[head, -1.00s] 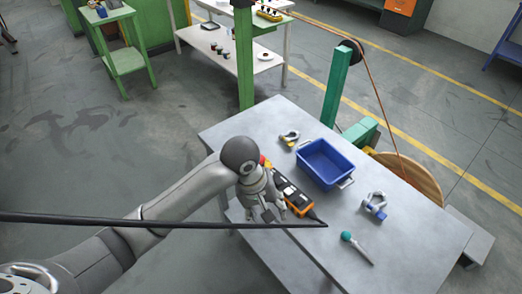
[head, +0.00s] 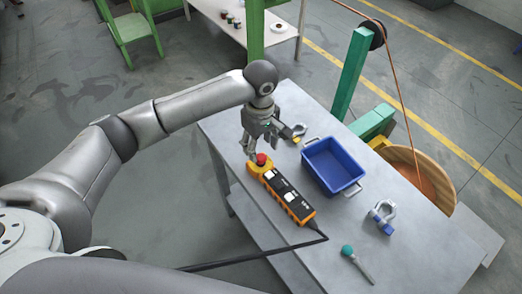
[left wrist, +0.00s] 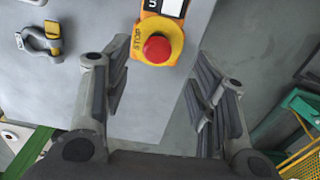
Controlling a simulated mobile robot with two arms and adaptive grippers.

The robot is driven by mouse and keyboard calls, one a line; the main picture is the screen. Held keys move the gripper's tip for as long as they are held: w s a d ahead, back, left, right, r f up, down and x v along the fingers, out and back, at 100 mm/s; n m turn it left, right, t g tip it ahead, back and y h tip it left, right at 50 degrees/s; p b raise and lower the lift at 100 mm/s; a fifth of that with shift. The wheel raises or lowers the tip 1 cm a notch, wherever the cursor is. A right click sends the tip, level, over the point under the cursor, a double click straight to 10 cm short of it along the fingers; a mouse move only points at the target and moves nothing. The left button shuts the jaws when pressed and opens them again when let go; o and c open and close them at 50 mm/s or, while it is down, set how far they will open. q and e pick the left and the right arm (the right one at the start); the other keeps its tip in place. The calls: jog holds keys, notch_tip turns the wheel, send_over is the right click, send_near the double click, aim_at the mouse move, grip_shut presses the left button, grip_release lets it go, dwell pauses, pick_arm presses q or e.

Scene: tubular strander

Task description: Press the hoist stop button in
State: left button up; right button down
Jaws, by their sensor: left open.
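The orange hoist pendant (head: 285,195) lies on the grey table, with a black cable from its near end. Its red stop button (head: 261,159) is at the far left end. In the left wrist view the red stop button (left wrist: 157,48) sits in a yellow surround marked STOP, ahead of and between the fingers. My left gripper (head: 261,145) is open and empty, close to the button end of the pendant. I cannot tell the exact gap between the fingers and the button. My right gripper is not in view.
A blue bin (head: 333,167) stands right of the pendant. A yellow-pinned shackle (head: 293,131) lies by the gripper, also in the left wrist view (left wrist: 42,40). A blue-pinned shackle (head: 382,216) and a teal-knobbed tool (head: 356,263) lie on the table (head: 420,240). A green post (head: 350,75) stands behind.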

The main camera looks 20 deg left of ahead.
aim_at(261, 157)
pick_arm(q)
jog(key=f, duration=0.4)
jog(key=shift+w, duration=0.25)
jog(key=shift+s+f, duration=0.15)
jog(key=shift+f, duration=0.2)
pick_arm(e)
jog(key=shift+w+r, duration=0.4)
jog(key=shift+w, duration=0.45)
pick_arm(q)
jog(key=shift+f, duration=0.1)
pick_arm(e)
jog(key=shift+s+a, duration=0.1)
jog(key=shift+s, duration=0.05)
pick_arm(q)
jog(key=shift+p, duration=0.3)
grip_shut()
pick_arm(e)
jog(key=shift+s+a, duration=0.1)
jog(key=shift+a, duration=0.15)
